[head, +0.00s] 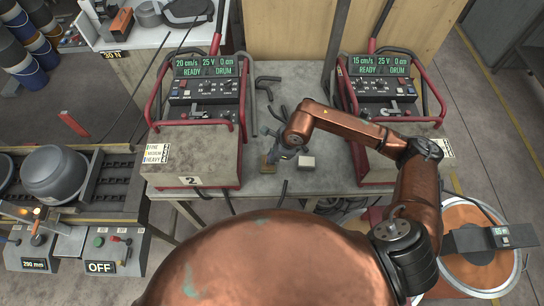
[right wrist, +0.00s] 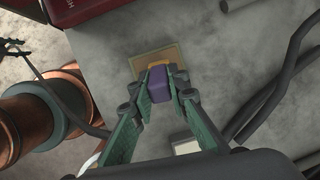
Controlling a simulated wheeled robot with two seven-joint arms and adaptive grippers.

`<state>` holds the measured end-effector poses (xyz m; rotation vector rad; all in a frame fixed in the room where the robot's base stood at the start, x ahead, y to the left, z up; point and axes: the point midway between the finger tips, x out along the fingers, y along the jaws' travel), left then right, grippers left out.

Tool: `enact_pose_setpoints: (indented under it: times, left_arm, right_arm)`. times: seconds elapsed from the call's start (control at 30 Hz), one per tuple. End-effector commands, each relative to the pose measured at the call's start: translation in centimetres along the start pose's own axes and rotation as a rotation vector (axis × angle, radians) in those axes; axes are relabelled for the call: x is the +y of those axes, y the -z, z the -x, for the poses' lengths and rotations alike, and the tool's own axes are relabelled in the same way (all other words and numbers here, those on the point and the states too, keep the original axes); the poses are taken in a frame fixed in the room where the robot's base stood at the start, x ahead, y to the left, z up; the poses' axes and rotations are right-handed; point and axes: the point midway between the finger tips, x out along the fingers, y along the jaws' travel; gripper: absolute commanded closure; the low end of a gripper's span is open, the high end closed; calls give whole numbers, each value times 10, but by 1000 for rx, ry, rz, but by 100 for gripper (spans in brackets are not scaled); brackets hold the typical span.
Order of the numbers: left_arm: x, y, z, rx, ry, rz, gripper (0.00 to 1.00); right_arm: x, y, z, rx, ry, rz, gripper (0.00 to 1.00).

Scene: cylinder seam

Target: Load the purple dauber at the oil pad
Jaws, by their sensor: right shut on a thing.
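The purple dauber (right wrist: 160,84) is between the green fingertips of my right gripper (right wrist: 160,92) in the right wrist view, with an orange-yellow part at its far end. That end overlaps the brownish square oil pad (right wrist: 140,62) on the grey table. I cannot tell whether it touches the pad. In the head view my right gripper (head: 283,150) points down at the table between the two red-framed units, and the oil pad (head: 266,167) shows just left of it. The dauber is hard to make out there. My left gripper is not in view.
A pale block (head: 306,163) lies right of the gripper. The left unit (head: 205,85) and right unit (head: 380,85) stand on both sides with red handles. Dark cables (right wrist: 275,90) lie on the table (head: 300,80).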

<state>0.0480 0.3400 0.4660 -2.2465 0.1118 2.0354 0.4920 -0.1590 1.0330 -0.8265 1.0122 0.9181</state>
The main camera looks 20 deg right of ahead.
Motion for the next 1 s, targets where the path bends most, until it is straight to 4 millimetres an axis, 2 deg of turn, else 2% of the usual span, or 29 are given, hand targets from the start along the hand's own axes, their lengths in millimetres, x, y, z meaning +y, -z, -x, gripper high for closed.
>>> enact_pose_setpoints:
  times: [0.43,1.0]
  left_arm:
    - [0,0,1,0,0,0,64]
    - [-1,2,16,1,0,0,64]
  right_arm:
    - [1,1,1,4,-3,0,100]
    - [-6,-14,42,1,0,1,100]
